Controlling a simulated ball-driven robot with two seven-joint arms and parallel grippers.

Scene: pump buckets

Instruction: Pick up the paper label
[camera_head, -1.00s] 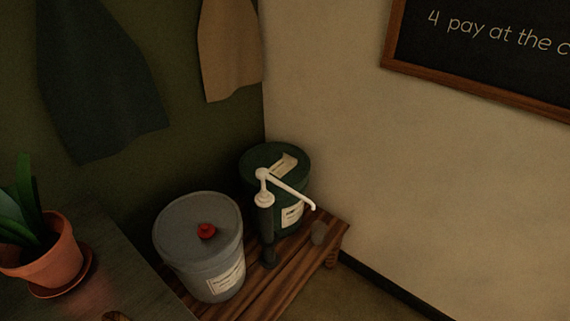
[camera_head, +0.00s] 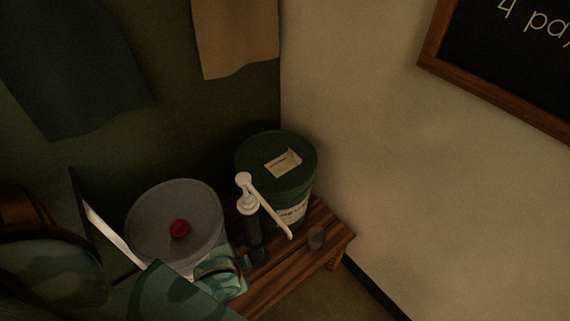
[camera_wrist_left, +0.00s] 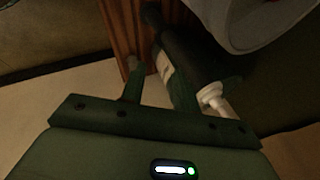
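A small cream paper label (camera_head: 283,163) lies on the lid of the dark green bucket (camera_head: 262,178) at the back of the bench. My left arm, camouflage patterned, reaches in from the lower left in the head view, and its hand is low beside the grey bucket, in front of and left of the paper label. In the left wrist view my left gripper (camera_wrist_left: 156,88) has its two dark fingers apart with nothing held between them. The lid label cannot be made out in that view. My right gripper is not in view.
A grey bucket (camera_head: 160,218) with a red cap (camera_head: 179,229) stands left of the green one. A white-headed pump (camera_head: 246,197) stands upright in front of the green bucket. Walls close the corner behind.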

